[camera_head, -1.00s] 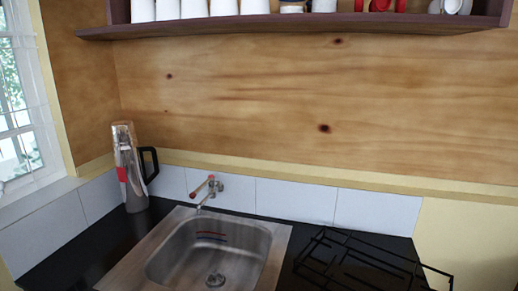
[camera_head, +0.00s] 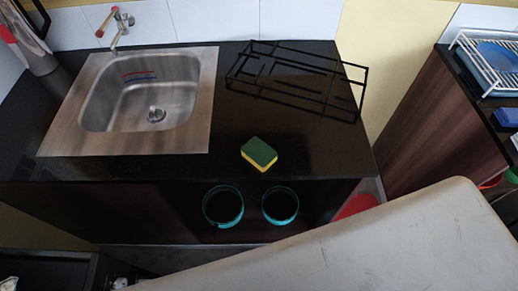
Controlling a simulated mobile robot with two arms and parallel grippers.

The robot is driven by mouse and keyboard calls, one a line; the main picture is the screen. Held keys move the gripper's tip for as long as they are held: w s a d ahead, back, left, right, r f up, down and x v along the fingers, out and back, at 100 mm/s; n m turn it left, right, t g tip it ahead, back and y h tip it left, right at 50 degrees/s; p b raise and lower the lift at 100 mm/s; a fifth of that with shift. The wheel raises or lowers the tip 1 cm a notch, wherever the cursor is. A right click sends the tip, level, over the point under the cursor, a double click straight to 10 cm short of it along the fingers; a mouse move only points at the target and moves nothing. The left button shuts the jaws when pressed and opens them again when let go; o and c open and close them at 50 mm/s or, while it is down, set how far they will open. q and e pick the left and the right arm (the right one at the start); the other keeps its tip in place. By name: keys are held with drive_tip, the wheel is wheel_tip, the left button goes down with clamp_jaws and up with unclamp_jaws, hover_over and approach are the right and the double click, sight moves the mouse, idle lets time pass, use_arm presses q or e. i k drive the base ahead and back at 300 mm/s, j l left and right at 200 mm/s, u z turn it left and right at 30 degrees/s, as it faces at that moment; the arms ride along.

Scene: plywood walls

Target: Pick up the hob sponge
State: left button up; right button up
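A green and yellow sponge (camera_head: 259,153) lies flat on the black counter (camera_head: 310,150), near its front edge, green side up. It is to the right of the steel sink (camera_head: 150,105) and in front of a black wire rack (camera_head: 300,80). The sponge is fully visible and nothing touches it from above. Neither of my grippers is in view.
Two dark round things with teal rims (camera_head: 223,206) (camera_head: 280,205) show below the counter's front edge. A large pale surface (camera_head: 380,250) crosses the lower right. A tap (camera_head: 118,28) stands behind the sink. A white rack (camera_head: 490,60) is at right.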

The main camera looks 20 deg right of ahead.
sight(258, 153)
drive_tip(key=k+l+u, duration=0.3)
drive_tip(key=l, duration=0.15)
drive_tip(key=k+l+u, duration=0.3)
drive_tip(key=k+l, duration=0.05)
